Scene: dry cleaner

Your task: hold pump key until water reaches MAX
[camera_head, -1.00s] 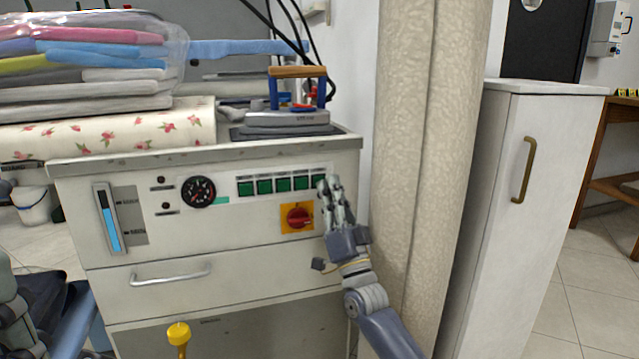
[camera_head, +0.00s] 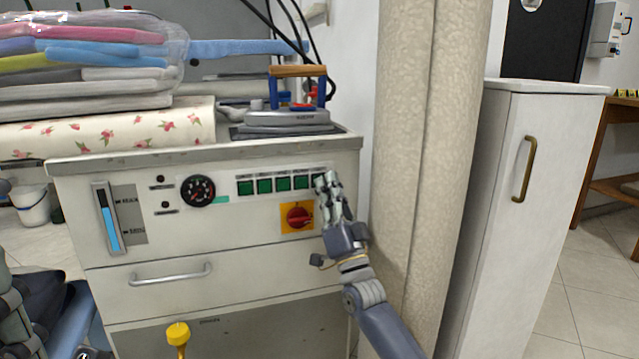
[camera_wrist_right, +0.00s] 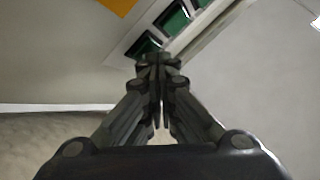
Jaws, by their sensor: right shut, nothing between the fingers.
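The white cabinet's front panel carries a water gauge (camera_head: 108,216) at the left, with a blue column standing near the upper mark; the small lettering is hard to read. A row of green keys (camera_head: 282,184) sits at the panel's upper right. My right gripper (camera_head: 325,180) is shut and empty, its fingertips at the right end of the row, covering the rightmost key. The right wrist view shows the shut fingertips (camera_wrist_right: 158,62) just beside a green key (camera_wrist_right: 147,43); whether they press it I cannot tell.
A red rotary switch (camera_head: 298,216) on a yellow plate sits just left of my right gripper. An iron (camera_head: 288,118) stands on the cabinet top. A beige column-like cover (camera_head: 425,150) stands close right of my arm. A yellow knob (camera_head: 178,333) is at lower left.

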